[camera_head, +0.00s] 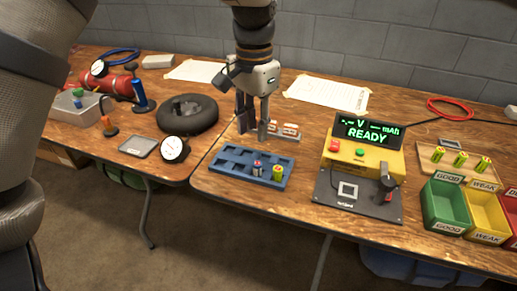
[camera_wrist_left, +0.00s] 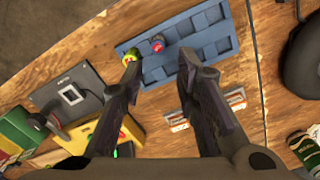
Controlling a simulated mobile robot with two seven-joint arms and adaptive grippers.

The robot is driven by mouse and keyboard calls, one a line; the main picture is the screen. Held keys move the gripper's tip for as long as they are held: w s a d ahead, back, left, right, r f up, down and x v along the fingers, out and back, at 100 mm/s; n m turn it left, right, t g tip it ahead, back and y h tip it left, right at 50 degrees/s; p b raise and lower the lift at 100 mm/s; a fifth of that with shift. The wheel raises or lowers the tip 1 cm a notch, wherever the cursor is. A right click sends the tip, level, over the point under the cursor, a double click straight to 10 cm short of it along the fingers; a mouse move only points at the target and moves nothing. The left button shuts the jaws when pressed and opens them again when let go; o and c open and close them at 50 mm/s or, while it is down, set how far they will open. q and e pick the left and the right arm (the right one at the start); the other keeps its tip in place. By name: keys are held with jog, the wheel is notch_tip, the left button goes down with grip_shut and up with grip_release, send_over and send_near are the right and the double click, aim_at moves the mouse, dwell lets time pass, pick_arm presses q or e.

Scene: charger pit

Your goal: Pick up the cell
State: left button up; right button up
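A blue tray (camera_head: 235,172) with square pockets lies near the front edge of the right table. A grey cell with a red and dark top (camera_head: 257,168) and a yellow-green cell (camera_head: 278,173) stand upright in its right part. My left gripper (camera_head: 254,137) points down just behind the tray, fingers apart and empty. In the left wrist view the open fingers (camera_wrist_left: 160,62) reach toward the tray (camera_wrist_left: 220,45). The grey cell (camera_wrist_left: 157,43) shows between them, and the yellow-green cell (camera_wrist_left: 130,45) is partly hidden by one fingertip. My right gripper is not in view.
A yellow tester (camera_head: 359,161) reading READY with a black plate stands to the right. Green (camera_head: 444,205) and yellow (camera_head: 486,217) bins and a board with several cells (camera_head: 457,165) are beyond it. White-labelled holders (camera_head: 288,131) lie behind the tray. A tire (camera_head: 187,113) is left.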

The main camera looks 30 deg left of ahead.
aim_at(258, 163)
pick_arm(q)
jog(key=f, duration=0.7)
jog(key=f+b, duration=0.1)
jog(key=f, duration=0.3)
jog(key=shift+w+d, duration=0.15)
jog(key=shift+d, duration=0.1)
jog(key=shift+r, duration=0.15)
grip_shut()
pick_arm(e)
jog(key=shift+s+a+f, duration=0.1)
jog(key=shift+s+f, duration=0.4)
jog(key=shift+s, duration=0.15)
